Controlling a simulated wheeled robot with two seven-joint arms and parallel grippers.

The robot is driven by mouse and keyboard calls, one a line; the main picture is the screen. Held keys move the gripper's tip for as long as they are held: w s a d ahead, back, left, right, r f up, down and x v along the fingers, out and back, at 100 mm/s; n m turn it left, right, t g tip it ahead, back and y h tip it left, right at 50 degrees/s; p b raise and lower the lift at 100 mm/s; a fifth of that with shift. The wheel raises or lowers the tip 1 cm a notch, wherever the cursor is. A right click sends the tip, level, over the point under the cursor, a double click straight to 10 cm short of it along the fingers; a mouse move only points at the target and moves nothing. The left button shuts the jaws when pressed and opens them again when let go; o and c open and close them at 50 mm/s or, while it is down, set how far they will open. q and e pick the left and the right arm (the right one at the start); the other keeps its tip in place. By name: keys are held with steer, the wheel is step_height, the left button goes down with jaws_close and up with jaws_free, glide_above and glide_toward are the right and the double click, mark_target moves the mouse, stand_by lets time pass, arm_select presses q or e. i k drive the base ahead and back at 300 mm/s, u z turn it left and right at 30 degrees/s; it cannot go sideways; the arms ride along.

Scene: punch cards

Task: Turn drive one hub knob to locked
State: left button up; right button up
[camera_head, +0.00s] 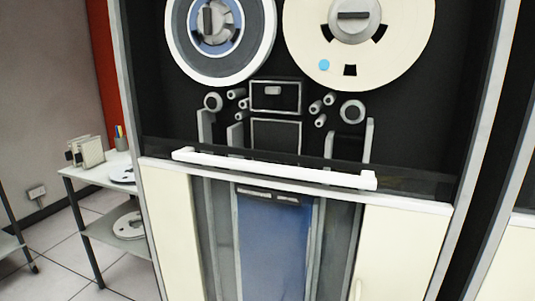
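A tape drive cabinet (290,186) fills the middle of the view, with two reels on its dark upper face. The left reel (262,40) is dark with a pale rim, and its hub knob (208,20) has a dark bar standing upright. The right reel (405,35) is cream with a blue dot, and its hub knob (353,16) has a dark bar lying level. I cannot read any locked marking or drive number. Neither of my grippers is in view.
A white horizontal bar (275,168) crosses the cabinet front below the rollers and tape heads. A small side table (100,172) with cards, a pen cup and loose reels stands at left. Another cabinet (505,250) stands close at right. Floor (60,240) shows at lower left.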

mark_target(211, 20)
steer(key=u, duration=0.45)
steer(key=k, duration=0.55)
steer(key=u, duration=1.05)
steer(key=i, duration=0.9)
steer(key=z, duration=0.5)
